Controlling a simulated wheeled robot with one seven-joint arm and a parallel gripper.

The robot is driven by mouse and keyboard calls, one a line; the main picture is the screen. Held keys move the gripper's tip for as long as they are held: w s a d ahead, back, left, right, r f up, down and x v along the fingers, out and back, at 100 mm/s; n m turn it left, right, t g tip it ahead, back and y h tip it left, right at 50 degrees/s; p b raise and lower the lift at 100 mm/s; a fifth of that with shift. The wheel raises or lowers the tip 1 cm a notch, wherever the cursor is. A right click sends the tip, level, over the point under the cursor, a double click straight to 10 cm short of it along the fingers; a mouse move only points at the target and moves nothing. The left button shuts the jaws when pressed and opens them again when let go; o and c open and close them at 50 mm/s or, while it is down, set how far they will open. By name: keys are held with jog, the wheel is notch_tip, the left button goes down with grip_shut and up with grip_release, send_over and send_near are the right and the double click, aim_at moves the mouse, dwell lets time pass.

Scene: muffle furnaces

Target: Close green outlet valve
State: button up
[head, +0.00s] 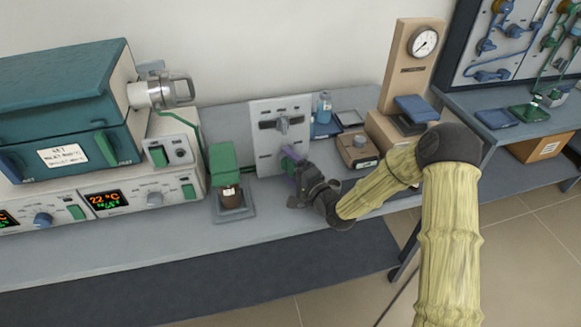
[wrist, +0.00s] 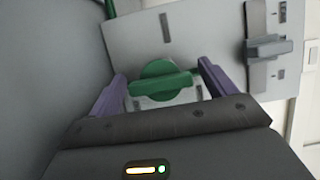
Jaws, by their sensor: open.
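The green outlet valve (wrist: 163,82) is a round green knob with a bar handle on a grey upright panel (head: 265,113). In the wrist view it sits between the two purple fingers of my gripper (wrist: 165,84), with its bar running across from near one finger toward the other. The fingers are apart, and I cannot tell whether either touches the bar. In the head view my gripper (head: 294,163) is at the lower right of the panel, and a bit of the green valve (head: 290,152) shows past it. A dark grey valve handle (wrist: 269,48) is on the same panel.
Left of the panel stand a green-topped device (head: 223,160) and a teal furnace (head: 62,95) on a controller with lit displays. To the right are a brown box (head: 358,150) and a pressure gauge (head: 424,42). The bench front (head: 150,248) is clear.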

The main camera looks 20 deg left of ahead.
jog(key=shift+c, duration=0.2)
jog(key=c, duration=0.9)
jog(key=shift+c, duration=0.2)
jog(key=shift+n, duration=0.3)
jog(key=n+h, duration=0.1)
jog(key=n, duration=0.1)
jog(key=shift+n+g+h+p, duration=0.3)
jog(key=shift+n+g+p, duration=0.05)
jog(key=shift+n+g, duration=0.05)
jog(key=n+h, duration=0.1)
jog(key=n, duration=0.2)
jog(key=shift+f+n+h, duration=0.1)
jog(key=shift+n+h, duration=0.2)
jog(key=n+h+b, duration=0.2)
jog(key=n, duration=0.1)
jog(key=shift+s+n+t+h+b, duration=0.1)
jog(key=shift+n+t+h+b, duration=0.2)
jog(key=shift+n+t+b, duration=0.1)
jog(key=n+h+b, duration=0.1)
jog(key=n, duration=0.1)
jog(key=shift+n+t+h, duration=0.3)
jog(key=shift+t, duration=0.1)
jog(key=shift+d, duration=0.1)
